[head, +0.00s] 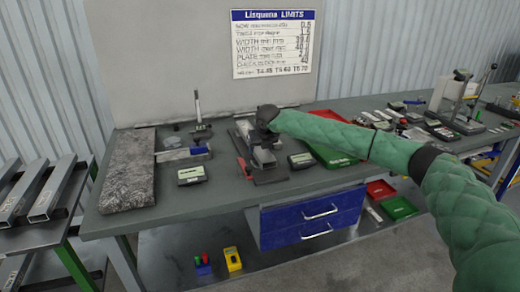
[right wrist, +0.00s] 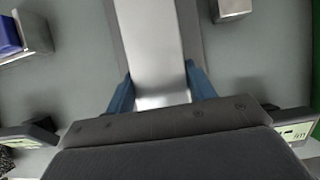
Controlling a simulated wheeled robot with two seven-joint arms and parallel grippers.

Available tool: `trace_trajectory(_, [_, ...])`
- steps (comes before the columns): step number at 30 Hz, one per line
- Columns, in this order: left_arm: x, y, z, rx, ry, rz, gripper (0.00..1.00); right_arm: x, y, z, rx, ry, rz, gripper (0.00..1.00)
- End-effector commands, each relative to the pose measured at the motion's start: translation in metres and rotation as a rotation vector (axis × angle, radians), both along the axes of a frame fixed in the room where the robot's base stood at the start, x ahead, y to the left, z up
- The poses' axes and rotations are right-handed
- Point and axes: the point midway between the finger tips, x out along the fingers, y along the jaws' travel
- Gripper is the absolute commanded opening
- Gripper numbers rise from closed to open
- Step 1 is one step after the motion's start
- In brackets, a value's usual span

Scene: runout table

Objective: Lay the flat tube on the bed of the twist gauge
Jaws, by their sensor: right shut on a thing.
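My right gripper (head: 266,128) is over the middle of the bench. In the right wrist view its blue fingers (right wrist: 160,90) are shut on the sides of the flat tube (right wrist: 152,45), a bright, smooth metal piece running away from me. In the head view the silver tube (head: 263,156) shows below the gripper, over a dark, reddish base (head: 272,175) that looks like the twist gauge. A darker grey strip (right wrist: 194,25) shows along both sides of the tube in the wrist view. I cannot tell whether the tube touches the bed. My left gripper is not in view.
A granite plate (head: 127,172), a dial stand (head: 200,130) and a blue-ended device (head: 184,153) stand left. Small display boxes sit at left (head: 192,175) and right (head: 301,160). A green tray (head: 328,152) is right. More tubes (head: 52,190) lie on the far-left rack.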

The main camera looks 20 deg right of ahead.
Motion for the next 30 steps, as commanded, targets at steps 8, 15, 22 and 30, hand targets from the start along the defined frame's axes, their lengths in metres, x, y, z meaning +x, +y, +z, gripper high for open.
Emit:
trace_trajectory(8, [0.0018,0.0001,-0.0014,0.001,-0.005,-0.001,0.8,0.0004,0.0002,-0.0001,0.001,-0.002,0.0,0.0])
trace_trajectory(15, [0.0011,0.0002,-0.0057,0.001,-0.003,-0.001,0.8,0.0003,0.0002,-0.0038,0.001,-0.002,0.0,0.0])
trace_trajectory(22, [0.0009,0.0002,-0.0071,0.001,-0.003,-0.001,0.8,0.0005,0.0001,-0.0048,0.001,-0.002,0.0,0.66])
trace_trajectory(30, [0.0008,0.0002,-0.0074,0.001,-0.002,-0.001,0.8,0.0002,0.0001,-0.0059,0.0,-0.001,0.0,0.8])
